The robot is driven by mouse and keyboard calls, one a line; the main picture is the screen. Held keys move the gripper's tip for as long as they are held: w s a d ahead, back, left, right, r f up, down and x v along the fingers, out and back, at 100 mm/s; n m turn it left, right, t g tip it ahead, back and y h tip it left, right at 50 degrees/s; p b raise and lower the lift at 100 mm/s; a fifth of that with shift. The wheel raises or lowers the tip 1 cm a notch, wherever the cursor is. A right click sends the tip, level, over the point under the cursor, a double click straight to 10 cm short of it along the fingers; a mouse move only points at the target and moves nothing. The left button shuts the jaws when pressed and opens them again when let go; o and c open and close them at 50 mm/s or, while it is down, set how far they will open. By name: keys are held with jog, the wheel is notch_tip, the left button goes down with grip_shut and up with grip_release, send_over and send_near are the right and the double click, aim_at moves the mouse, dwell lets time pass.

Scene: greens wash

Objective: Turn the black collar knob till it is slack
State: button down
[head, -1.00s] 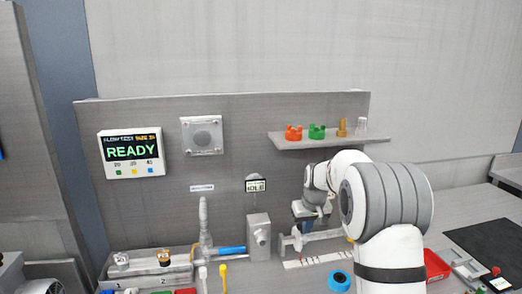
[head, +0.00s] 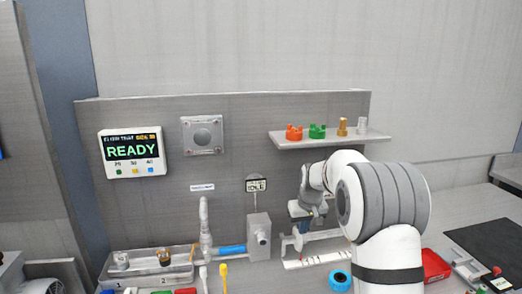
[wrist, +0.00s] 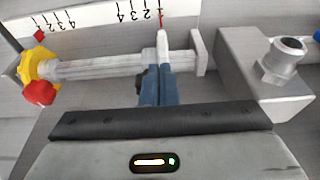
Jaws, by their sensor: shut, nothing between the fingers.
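My gripper (wrist: 156,84) shows its blue fingers closed together in the wrist view, at a pale metal bar (wrist: 100,68). A dark piece (wrist: 140,82), which looks like the black collar knob, shows just left of the fingers. The fingers hide much of it, and I cannot tell whether they touch it. A pale upright piece (wrist: 162,47) stands beyond the fingertips, near a red mark on the white scale (wrist: 100,15). In the head view my gripper (head: 300,234) is low over the bench by the bar; the knob cannot be made out there.
A yellow and red knob (wrist: 40,75) sits at the bar's left end. A grey block with a metal fitting (wrist: 283,62) stands to the right. In the head view, a grey box (head: 259,237) with a blue tube (head: 231,251) is left of my gripper, and blue tape (head: 340,280) lies in front.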

jog(key=shift+s, duration=0.25)
jog(key=shift+r, duration=0.25)
jog(key=shift+r+p, duration=1.9)
jog(key=shift+r, duration=0.9)
